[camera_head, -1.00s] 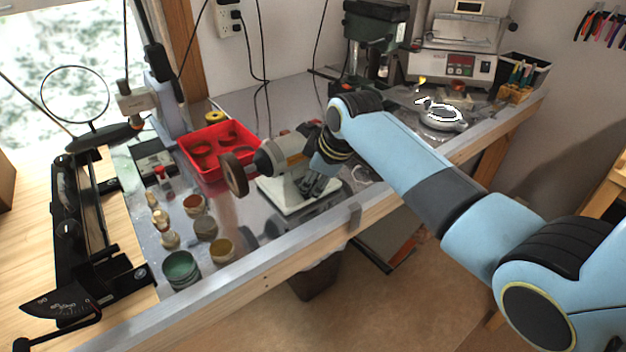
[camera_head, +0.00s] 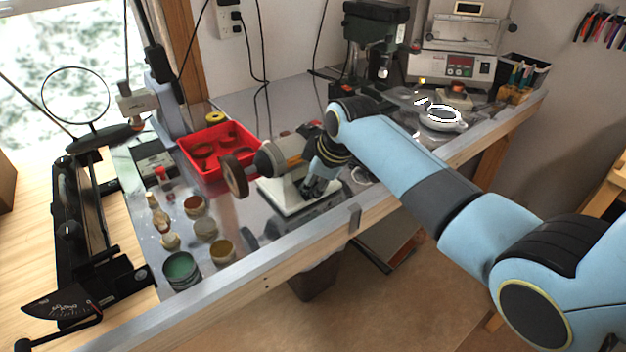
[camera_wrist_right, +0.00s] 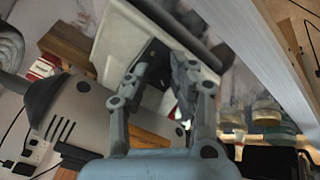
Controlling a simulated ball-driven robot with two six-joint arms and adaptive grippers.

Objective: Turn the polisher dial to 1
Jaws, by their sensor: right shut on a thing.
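The polisher (camera_head: 275,158) stands on the metal bench on a pale base (camera_head: 285,198), with a round brown wheel (camera_head: 235,175) at its left end. My right gripper (camera_head: 312,188) reaches down at the front of the polisher, just above the base. In the right wrist view, the grey polisher body (camera_wrist_right: 80,112) lies at the left and the pale base (camera_wrist_right: 125,45) is above. There, the gripper's dark fingers (camera_wrist_right: 165,65) come together at the base; it is shut on the dial, which the fingers hide. My left gripper is not in view.
A red tray (camera_head: 205,172) lies behind the wheel. Several small jars, including a green one (camera_head: 181,268), stand at the left front. A drill press (camera_head: 375,45) and a white ring-shaped item (camera_head: 442,118) are at the back right.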

